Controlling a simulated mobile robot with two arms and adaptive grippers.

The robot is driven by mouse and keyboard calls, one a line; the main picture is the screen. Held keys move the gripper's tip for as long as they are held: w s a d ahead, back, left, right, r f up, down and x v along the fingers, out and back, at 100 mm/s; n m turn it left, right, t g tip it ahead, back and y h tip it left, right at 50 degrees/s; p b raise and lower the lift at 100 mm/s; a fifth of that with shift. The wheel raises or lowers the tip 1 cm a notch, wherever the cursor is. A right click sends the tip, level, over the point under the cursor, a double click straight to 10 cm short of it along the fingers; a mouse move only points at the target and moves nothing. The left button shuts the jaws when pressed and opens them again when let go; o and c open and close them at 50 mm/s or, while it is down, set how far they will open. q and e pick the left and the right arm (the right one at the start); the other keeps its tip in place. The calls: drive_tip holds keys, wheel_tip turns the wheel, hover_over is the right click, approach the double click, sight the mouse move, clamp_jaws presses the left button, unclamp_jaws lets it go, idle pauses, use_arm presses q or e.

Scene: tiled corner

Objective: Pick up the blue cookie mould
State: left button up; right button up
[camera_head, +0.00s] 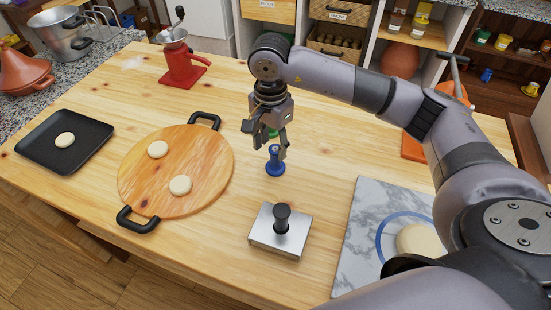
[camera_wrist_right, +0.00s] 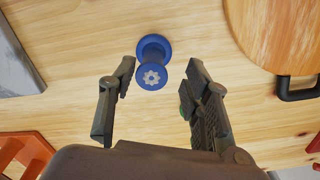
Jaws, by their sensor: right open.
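The blue cookie mould (camera_head: 275,163) stands upright on the wooden table, spool-shaped with a wide base. In the right wrist view the blue mould (camera_wrist_right: 152,62) shows a pale star or gear shape on its end. My right gripper (camera_head: 267,142) is open and empty, pointing down right by the mould. In the wrist view the mould appears between and slightly beyond the two fingertips of the right gripper (camera_wrist_right: 160,68); I cannot tell whether they touch it. A green object (camera_head: 274,132) is partly hidden behind the gripper. My left gripper is not in view.
A round wooden board (camera_head: 207,160) with two dough rounds lies left. A metal press (camera_head: 281,231) with a black knob stands in front. A marble slab (camera_head: 361,232) with dough lies right. A black tray (camera_head: 91,148) and red grinder (camera_head: 184,68) are further off.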

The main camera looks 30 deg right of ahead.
sight(275, 159)
drive_tip(key=f, duration=0.1)
drive_tip(key=f+p, duration=0.1)
drive_tip(key=f, duration=0.1)
drive_tip(key=f+p, duration=0.1)
drive_tip(key=shift+s+d+f, duration=0.35)
drive_tip(key=shift+d+f, duration=0.05)
drive_tip(key=shift+f, duration=0.35)
drive_tip(key=shift+a, duration=0.1)
drive_tip(key=shift+c, duration=0.3)
clamp_jaws()
